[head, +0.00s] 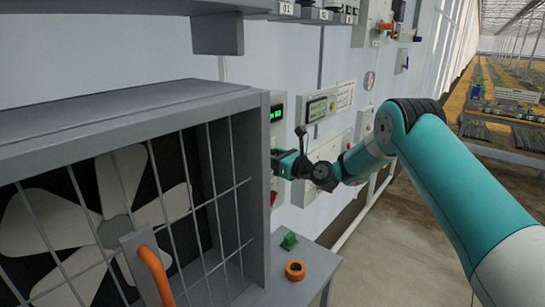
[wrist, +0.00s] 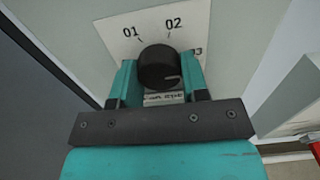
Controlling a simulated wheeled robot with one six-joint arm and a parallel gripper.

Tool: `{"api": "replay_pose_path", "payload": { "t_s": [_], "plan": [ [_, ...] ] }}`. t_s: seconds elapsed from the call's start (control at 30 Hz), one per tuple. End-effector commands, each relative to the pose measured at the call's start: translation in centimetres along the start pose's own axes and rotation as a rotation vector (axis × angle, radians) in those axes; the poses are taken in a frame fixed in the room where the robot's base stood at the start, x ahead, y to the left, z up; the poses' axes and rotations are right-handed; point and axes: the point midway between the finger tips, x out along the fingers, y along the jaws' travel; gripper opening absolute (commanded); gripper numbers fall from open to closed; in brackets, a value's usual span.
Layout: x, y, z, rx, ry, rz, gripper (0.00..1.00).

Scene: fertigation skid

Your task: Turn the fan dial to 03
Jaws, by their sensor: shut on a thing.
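The fan dial, a round black knob (wrist: 158,64), sits on a white plate (wrist: 118,38) in the wrist view. The plate is marked 01 and 02, with a partly covered 03 at the right. A light mark near the knob's lower right edge points right and slightly down. My gripper (wrist: 158,76) is shut on the knob, with one teal finger on each side. In the head view my gripper (head: 284,164) is at the wall control box (head: 278,101), and the dial is hidden there. A small label (wrist: 163,98) shows below the knob, partly covered.
A caged fan (head: 110,215) stands close at the left of my gripper. A small grey table (head: 325,262) below holds a green block (head: 289,241) and an orange ring (head: 295,270). The control box has a lit green display (head: 277,114). Other panels hang to the right.

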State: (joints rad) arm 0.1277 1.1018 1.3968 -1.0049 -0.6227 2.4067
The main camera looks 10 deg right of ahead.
Motion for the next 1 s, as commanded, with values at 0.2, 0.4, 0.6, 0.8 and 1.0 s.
{"api": "replay_pose_path", "payload": {
  "t_s": [0.2,0.4,0.6,0.8,1.0],
  "plan": [
    [-0.1,0.1,-0.4,0.014,0.007,0.001,0.18],
    [-0.1,0.1,-0.4,0.014,0.008,0.001,0.18],
    [0.0,0.1,-0.3,0.011,0.005,0.001,0.67],
    [0.0,0.1,-0.2,0.01,0.003,0.001,0.67],
    [-1.5,0.0,-0.4,0.009,0.003,0.0,0.67]
  ]
}}
